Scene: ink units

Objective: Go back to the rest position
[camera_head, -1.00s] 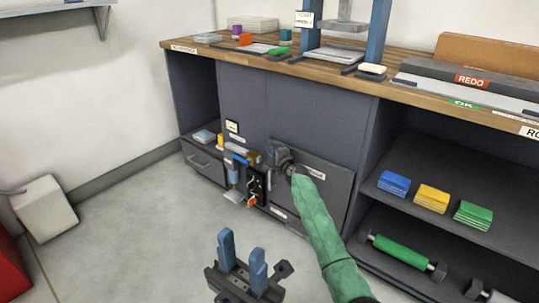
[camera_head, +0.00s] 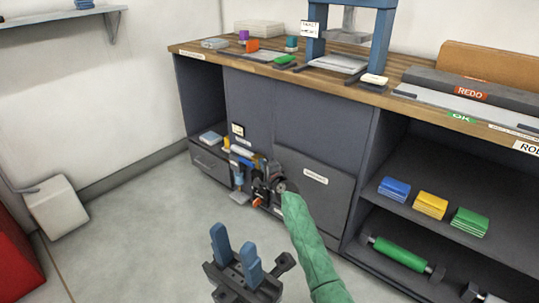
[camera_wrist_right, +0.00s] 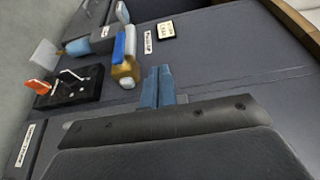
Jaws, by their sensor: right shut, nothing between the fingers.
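My left gripper (camera_head: 236,246) is low in the middle of the head view, over the floor. Its two blue fingers point up and stand apart, with nothing between them. My right gripper (camera_head: 268,180), at the end of the green-sleeved arm, is in front of the cabinet, beside the small fittings on its front; its fingers are hard to make out there. In the right wrist view its blue fingers (camera_wrist_right: 158,87) are together and empty, close to the dark cabinet front. No gripper holds anything.
The wooden counter (camera_head: 205,49) bears a blue press frame (camera_head: 382,40). A black fitting with an orange lever (camera_wrist_right: 40,87) and a yellow-and-blue part (camera_wrist_right: 124,64) are near my right fingers. Shelves at right hold coloured stacks and a green roller (camera_head: 400,254).

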